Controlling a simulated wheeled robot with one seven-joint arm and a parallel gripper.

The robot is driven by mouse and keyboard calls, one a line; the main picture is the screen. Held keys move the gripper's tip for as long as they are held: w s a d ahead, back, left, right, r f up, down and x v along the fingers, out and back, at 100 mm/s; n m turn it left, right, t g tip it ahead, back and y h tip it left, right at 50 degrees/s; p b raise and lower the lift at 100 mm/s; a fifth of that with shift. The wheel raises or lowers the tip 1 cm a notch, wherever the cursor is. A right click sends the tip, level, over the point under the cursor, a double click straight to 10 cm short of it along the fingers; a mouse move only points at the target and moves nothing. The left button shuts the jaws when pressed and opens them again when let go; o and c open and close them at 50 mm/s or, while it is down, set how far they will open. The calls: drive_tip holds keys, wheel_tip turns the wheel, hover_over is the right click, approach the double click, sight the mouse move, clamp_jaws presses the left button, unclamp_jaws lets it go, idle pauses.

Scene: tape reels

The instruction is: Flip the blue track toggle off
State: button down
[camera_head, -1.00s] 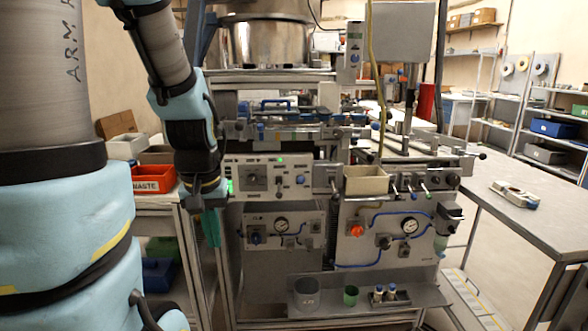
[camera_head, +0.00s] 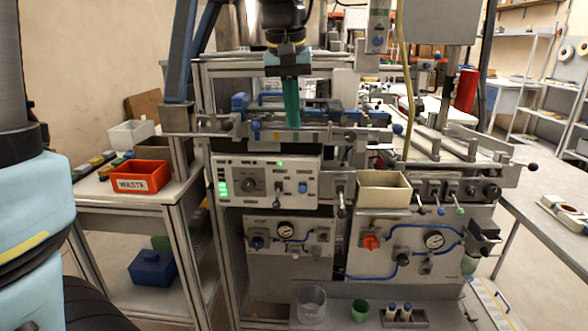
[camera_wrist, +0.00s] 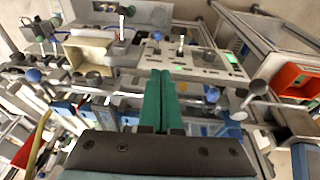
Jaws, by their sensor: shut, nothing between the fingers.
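The control panel (camera_head: 228,163) on the machine's front has a round dial, lit green lamps and small levers. A blue-tipped toggle (camera_head: 302,187) is on its right part; which way it is thrown is too small to tell. My gripper (camera_head: 292,122) has teal fingers, shut and empty, pointing down above and behind the panel's top edge, apart from the toggle. In the wrist view, the shut fingers (camera_wrist: 161,74) point toward the panel (camera_wrist: 201,66). A blue-tipped lever (camera_wrist: 157,37) shows just beyond them there.
A rail with blue parts (camera_head: 270,122) runs behind and above the panel, close to my fingers. A beige bin (camera_head: 384,192) and more levers stand to the right. A red waste bin (camera_head: 141,177) sits on the left table. The space before the panel looks clear.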

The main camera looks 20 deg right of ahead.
drive_tip(key=p, duration=0.3)
approach(300, 187)
drive_tip(key=x, duration=0.2)
drive_tip(key=w+x, duration=0.1)
drive_tip(key=x, duration=0.2)
drive_tip(key=shift+w+d+f, duration=0.1)
drive_tip(key=shift+w+d, duration=0.1)
drive_tip(key=shift+d, duration=0.1)
drive_tip(key=shift+s+d+f, duration=0.1)
drive_tip(key=shift+f, duration=0.5)
